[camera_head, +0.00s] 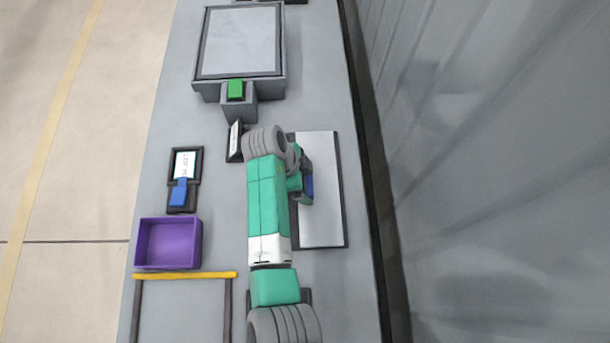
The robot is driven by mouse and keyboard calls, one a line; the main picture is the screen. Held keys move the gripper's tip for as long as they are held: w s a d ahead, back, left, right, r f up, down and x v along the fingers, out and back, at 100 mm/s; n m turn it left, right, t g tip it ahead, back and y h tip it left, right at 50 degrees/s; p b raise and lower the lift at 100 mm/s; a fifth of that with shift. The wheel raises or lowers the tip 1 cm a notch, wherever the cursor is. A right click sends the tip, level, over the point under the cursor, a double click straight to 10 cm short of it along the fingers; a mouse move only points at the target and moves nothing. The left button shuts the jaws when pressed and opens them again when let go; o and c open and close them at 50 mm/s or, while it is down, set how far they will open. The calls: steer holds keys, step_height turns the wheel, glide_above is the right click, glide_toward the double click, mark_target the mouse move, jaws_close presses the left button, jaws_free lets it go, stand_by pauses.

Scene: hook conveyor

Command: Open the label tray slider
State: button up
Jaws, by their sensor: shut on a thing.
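A small dark tray (186,164) with a white printed label lies on the left part of the bench. A blue block (179,192) sits at its lower end and covers part of the label. My gripper (305,188) is well to the right of it, over the left part of a white dark-edged panel (323,220). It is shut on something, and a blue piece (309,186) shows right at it. My arm hides most of the jaws, so I cannot tell the held thing's full shape.
A purple bin (168,244) stands below the label tray, with a yellow bar (185,275) just below it. A grey framed box (240,45) with a green block (235,89) is at the top. A wall runs along the right.

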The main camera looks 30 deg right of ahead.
steer(key=o, duration=1.1)
steer(key=v, duration=0.8)
steer(key=shift+p, duration=0.35)
